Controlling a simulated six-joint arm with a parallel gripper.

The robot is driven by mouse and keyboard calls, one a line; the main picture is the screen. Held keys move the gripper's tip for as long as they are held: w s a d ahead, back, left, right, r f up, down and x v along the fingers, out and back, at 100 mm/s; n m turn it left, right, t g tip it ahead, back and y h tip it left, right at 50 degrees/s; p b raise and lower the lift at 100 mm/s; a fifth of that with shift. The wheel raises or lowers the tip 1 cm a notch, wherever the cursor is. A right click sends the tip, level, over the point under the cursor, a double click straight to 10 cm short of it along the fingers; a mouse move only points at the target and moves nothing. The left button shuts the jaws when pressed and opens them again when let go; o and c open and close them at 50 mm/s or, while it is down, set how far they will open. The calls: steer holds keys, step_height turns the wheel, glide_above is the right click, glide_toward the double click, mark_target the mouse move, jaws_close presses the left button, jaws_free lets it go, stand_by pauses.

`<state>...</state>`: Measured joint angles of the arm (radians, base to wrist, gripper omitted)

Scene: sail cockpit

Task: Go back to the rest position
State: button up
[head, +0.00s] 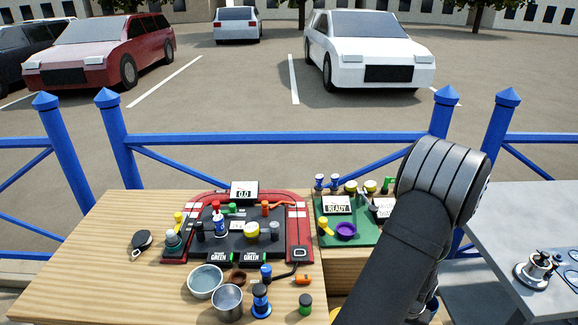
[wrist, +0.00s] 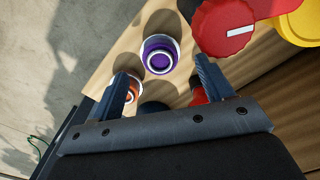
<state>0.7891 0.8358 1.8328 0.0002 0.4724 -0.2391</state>
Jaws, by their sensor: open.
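My gripper (wrist: 162,72) is open in the wrist view, its two dark fingers apart with nothing held between them. A purple and white round piece (wrist: 160,54) stands on the wood beyond the fingertips. An orange-ringed round piece (wrist: 131,92) is partly hidden by the left finger. A red part (wrist: 198,94) is partly hidden near the right finger. In the head view my arm rises at the right of the wooden table (head: 128,225) and bends down again; the gripper itself is hidden there.
A large red knob (wrist: 222,25) and a yellow part (wrist: 300,25) are close at the wrist view's upper right. In the head view, a red-framed board (head: 298,228), a green board (head: 365,235) and metal cups (head: 228,300) crowd the table. A grey table (head: 510,215) stands right; blue railings (head: 280,138) run behind.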

step_height(320, 180, down, 5)
steer(key=shift+f, duration=0.2)
steer(key=shift+r, duration=0.15)
stand_by(0.3)
